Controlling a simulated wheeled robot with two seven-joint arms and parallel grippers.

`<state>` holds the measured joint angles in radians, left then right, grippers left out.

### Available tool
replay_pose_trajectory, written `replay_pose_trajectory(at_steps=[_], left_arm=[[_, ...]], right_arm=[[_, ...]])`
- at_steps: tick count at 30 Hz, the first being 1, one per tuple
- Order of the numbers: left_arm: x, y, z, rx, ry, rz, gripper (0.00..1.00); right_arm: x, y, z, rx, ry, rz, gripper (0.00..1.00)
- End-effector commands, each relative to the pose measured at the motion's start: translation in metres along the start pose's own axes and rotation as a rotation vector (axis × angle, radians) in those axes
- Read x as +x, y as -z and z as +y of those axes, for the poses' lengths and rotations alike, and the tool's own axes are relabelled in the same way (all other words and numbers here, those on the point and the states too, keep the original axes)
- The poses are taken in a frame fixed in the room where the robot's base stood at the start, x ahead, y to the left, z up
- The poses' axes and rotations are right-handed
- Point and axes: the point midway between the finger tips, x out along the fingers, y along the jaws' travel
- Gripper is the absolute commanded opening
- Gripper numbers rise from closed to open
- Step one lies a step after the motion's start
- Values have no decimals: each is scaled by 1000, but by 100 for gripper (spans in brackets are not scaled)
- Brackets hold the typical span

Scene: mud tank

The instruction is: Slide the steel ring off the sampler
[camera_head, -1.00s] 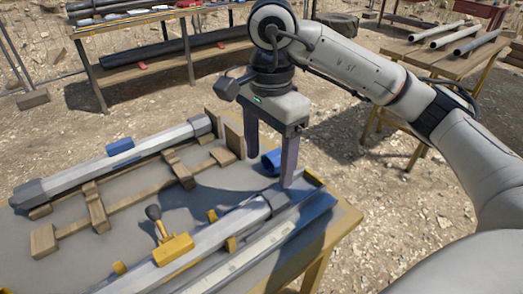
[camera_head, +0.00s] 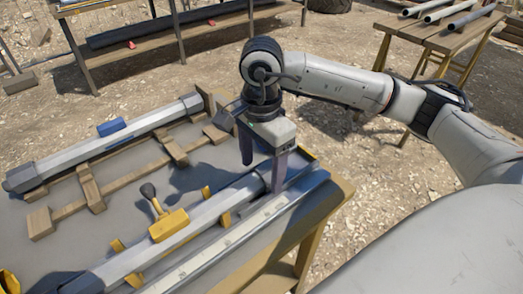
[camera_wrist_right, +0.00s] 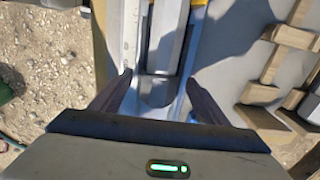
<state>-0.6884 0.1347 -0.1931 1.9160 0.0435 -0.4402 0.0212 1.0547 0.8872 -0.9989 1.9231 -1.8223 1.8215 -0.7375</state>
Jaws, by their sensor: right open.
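The front sampler is a long grey tube (camera_head: 195,220) lying on the bench with a yellow clamp (camera_head: 168,224) on it. A darker grey ring-like collar, which looks like the steel ring (camera_wrist_right: 157,91), sits at its right end. My right gripper (camera_head: 262,176) is open and points down at that end. In the right wrist view its two fingers (camera_wrist_right: 159,78) stand on either side of the collar, with gaps visible. In the head view the fingers partly hide the collar. My left gripper is not in view.
A second tube (camera_head: 110,143) with a blue clamp (camera_head: 111,127) lies behind on wooden supports. A metal strip (camera_head: 210,252) runs along the bench's front side. A black-knobbed lever (camera_head: 149,192) stands up by the yellow clamp. Another table (camera_head: 440,40) holds pipes.

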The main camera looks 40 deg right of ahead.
Motion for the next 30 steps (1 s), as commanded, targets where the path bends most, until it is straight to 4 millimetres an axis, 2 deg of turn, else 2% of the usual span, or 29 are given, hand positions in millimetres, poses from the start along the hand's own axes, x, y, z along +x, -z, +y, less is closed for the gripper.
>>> replay_pose_trajectory(at_steps=[4, 13, 22, 23, 30], left_arm=[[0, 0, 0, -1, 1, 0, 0], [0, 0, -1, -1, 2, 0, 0], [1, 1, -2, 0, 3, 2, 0], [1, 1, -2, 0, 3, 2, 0], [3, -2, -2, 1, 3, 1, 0]], right_arm=[[9, 0, 0, 1, -1, 0, 69], [10, 0, 0, 1, 0, 0, 69], [10, 0, 0, 1, 0, 0, 18], [10, 0, 0, 1, 0, 0, 16], [11, 8, 0, 1, 1, 1, 16]])
